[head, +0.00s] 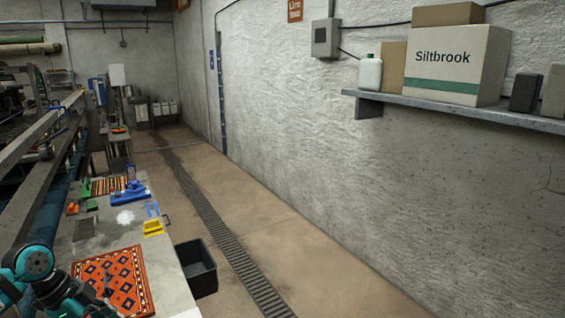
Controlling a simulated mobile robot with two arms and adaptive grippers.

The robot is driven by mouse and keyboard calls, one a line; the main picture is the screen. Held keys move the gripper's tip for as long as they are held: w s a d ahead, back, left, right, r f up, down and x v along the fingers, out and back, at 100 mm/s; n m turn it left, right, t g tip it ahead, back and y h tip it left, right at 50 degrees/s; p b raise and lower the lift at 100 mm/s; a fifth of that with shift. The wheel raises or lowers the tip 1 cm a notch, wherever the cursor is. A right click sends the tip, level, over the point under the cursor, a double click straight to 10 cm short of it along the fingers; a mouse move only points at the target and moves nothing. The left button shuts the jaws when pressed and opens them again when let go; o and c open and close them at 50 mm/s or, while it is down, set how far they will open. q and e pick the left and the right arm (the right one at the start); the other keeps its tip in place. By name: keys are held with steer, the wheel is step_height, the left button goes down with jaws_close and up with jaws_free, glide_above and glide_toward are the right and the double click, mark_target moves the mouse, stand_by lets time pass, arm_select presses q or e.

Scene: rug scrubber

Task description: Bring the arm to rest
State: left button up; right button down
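My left arm, teal and black, comes in at the lower left corner of the head view. Its gripper end (104,294) seems to be the dark, thin shape over the patterned orange rug (132,272). It is too small and dark to show whether the fingers are open or shut, or whether they touch the rug. The rug lies flat on the near part of a light worktable (178,292). My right gripper is not in view.
On the table beyond the rug are a yellow item (153,228), a white patch of foam or bristles (125,217), a blue tool (130,194) and a smaller striped rug (108,186). A black bin (197,268) stands right of the table. A floor drain (215,223) runs alongside.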

arm_select(q)
steer(key=s+d+f+n+y, duration=0.1)
steer(key=s+d+f+n, duration=0.1)
steer(key=s+d+f, duration=0.55)
steer(key=s+d+f+n, duration=0.1)
steer(key=s+d+f, duration=0.4)
steer(key=d+f, duration=0.5)
steer(key=s+r+n+t+y, duration=0.2)
steer(key=s+n+y, duration=0.1)
steer(key=s+n, duration=0.85)
step_height(320, 180, down, 32)
steer(key=s+m+g+b, duration=0.1)
steer(key=s+m+b, duration=0.1)
steer(key=b, duration=0.6)
steer(key=s+a+f+b, duration=0.2)
steer(key=s+f, duration=0.6)
steer(key=f, duration=0.4)
steer(key=s+a+f+g+b, duration=0.1)
steer(key=s+f+b, duration=0.4)
steer(key=s+f, duration=0.4)
step_height(320, 180, down, 3)
steer(key=shift+a+f, duration=0.15)
steer(key=shift+a, duration=0.2)
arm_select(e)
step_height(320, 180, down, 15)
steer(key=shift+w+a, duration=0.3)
